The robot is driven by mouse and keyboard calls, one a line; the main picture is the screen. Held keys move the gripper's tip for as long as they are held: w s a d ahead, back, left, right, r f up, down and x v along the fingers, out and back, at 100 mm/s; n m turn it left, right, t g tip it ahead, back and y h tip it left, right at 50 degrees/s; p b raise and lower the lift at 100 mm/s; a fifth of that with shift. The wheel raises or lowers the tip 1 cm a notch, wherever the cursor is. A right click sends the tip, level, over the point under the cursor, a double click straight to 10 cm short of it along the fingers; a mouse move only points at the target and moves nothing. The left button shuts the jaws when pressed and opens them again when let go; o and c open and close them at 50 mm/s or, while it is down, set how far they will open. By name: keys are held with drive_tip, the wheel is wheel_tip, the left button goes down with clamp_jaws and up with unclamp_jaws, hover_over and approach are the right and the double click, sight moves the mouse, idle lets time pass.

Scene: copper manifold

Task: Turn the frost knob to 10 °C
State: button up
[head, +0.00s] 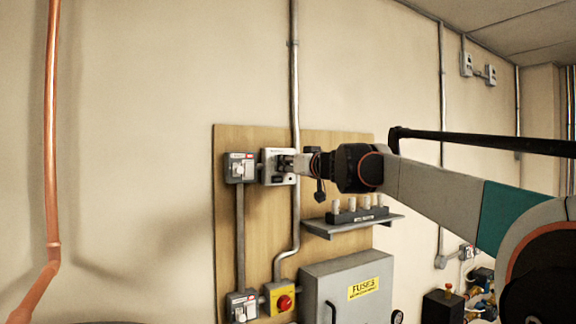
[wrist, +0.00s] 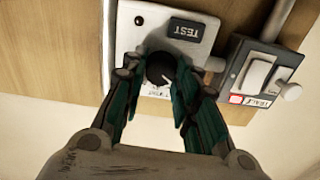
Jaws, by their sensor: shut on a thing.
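The frost knob (wrist: 160,68) is a round black dial with a pale pointer line, on a light thermostat box in the wrist view. The box (wrist: 200,38) carries a dark label reading TEST, upside down in this view. My gripper (wrist: 162,82) has its teal-lined fingers on both sides of the knob, shut on it. In the head view the thermostat box (head: 270,167) is on the wooden board, and my gripper (head: 294,165) reaches it from the right, hiding the knob. The scale marks around the knob are too small or covered to read.
A grey switch box (head: 240,168) sits just left of the thermostat; it also shows in the wrist view (wrist: 262,78). A vertical conduit (head: 294,90) runs close by. A shelf (head: 352,224) with white-topped fuses and a grey FUSES cabinet (head: 350,292) are below.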

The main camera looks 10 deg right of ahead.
drive_tip(key=m, duration=0.4)
drive_tip(key=shift+d+m, duration=0.1)
drive_tip(key=shift+m, duration=2)
drive_tip(key=o, duration=1.1)
drive_tip(key=shift+c, duration=0.2)
drive_tip(key=v, duration=1.2)
drive_tip(key=shift+s, duration=0.1)
